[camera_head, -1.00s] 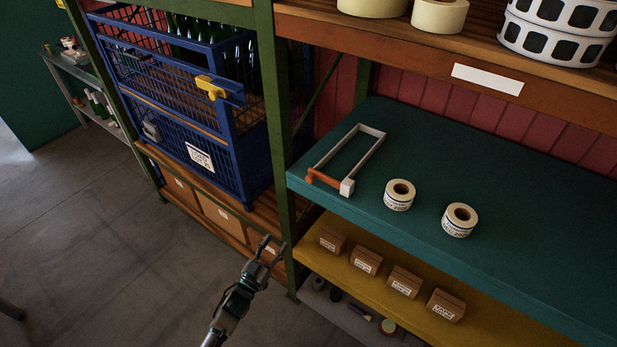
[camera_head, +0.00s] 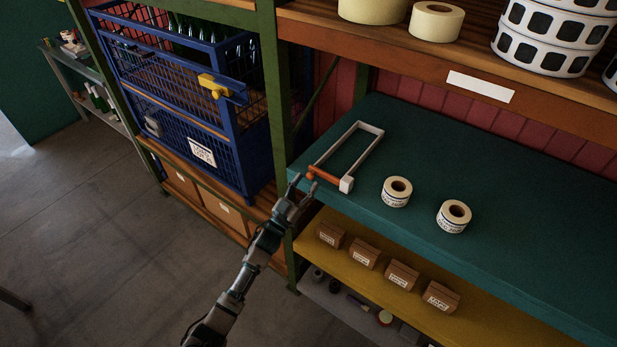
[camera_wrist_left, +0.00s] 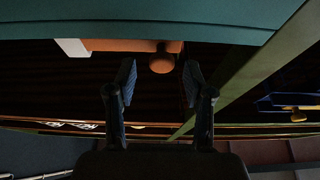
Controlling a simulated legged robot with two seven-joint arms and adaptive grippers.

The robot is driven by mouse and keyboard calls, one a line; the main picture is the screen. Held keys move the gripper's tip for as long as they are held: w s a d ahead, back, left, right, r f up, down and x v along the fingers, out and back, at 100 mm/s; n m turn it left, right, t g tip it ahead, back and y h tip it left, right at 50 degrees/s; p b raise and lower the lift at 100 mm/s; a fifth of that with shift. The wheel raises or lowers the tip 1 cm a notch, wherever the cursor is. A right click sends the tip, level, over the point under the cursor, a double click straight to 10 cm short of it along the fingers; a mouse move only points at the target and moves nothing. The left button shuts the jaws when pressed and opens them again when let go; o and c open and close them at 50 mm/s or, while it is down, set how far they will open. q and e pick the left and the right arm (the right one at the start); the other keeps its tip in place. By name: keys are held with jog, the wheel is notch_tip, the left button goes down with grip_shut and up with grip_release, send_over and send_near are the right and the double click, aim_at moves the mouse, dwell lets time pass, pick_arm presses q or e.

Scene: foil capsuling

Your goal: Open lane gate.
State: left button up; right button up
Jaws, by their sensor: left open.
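The lane gate shows on the teal shelf (camera_head: 480,270) as a pale rectangular frame (camera_head: 372,128) with an orange bar (camera_head: 326,174) across its near end. A round orange knob (camera_head: 311,175) sits at the bar's left end, by the shelf's front edge. The bar (camera_wrist_left: 118,45) and the knob (camera_wrist_left: 162,62) also show in the left wrist view. My left gripper (camera_head: 304,184) is open and empty, just in front of the knob. In the wrist view its fingertips (camera_wrist_left: 158,80) lie on either side of the knob; whether they touch it I cannot tell. My right gripper is not in view.
Two label rolls (camera_head: 397,191) (camera_head: 454,216) stand right of the gate. A blue wire crate (camera_head: 200,110) with bottles and a yellow latch (camera_head: 213,86) stands left of a green post (camera_head: 271,90). Small brown boxes (camera_head: 363,254) line the yellow shelf below.

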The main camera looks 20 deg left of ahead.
pick_arm(q)
jog(key=shift+x, duration=1)
jog(key=shift+w+a, duration=0.1)
jog(key=shift+a, duration=0.05)
grip_shut()
jog(key=shift+r, duration=0.15)
